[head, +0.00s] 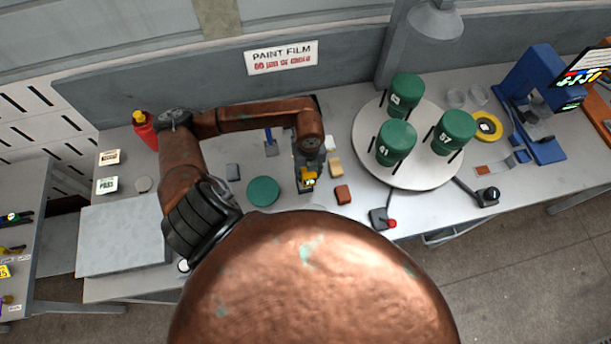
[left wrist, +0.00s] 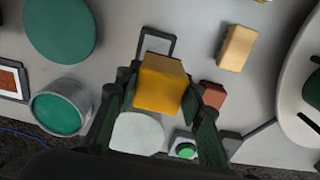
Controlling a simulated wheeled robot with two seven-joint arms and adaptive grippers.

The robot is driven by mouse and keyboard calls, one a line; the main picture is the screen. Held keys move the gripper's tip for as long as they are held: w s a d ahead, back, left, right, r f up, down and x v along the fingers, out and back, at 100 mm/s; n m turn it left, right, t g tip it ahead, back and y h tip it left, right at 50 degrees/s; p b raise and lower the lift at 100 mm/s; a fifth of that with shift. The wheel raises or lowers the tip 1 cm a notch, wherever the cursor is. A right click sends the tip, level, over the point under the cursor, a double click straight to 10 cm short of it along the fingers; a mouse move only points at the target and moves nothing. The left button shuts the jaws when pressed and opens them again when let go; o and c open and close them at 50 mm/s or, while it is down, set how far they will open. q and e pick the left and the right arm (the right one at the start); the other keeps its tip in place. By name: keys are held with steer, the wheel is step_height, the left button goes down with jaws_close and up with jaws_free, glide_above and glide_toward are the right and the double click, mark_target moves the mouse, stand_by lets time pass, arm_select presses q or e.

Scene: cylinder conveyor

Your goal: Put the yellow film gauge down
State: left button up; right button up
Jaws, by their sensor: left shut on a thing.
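The yellow film gauge (head: 309,173) is in my left gripper (head: 307,179), above the middle of the grey bench. In the left wrist view the gauge (left wrist: 162,84) shows as a yellow block between the two dark fingers of the left gripper (left wrist: 162,95), which are shut on it. A thin dark frame (left wrist: 172,42) shows just beyond the gauge in that view; I cannot tell whether it is part of the gauge or lies on the bench. The gap between gauge and bench is hard to judge. My right gripper is not in view.
A green disc (head: 263,191) lies left of the gripper. A tan block (head: 335,167) and a red-brown block (head: 343,194) lie close on its right. Further right is a round white turntable (head: 418,174) with green drums. A red-knobbed control box (head: 380,217) stands near the front edge.

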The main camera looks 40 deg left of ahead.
arm_select(q)
steer(key=shift+a+f, duration=0.35)
steer(key=shift+f, duration=0.1)
steer(key=f, duration=0.1)
steer(key=f+p, duration=0.1)
steer(key=f, duration=0.1)
steer(key=shift+a+f, duration=0.25)
steer(key=shift+f, duration=0.15)
steer(key=o, duration=0.6)
steer(key=shift+f, duration=0.1)
steer(key=shift+c, duration=0.2)
steer(key=o, duration=0.5)
steer(key=shift+c, duration=0.2)
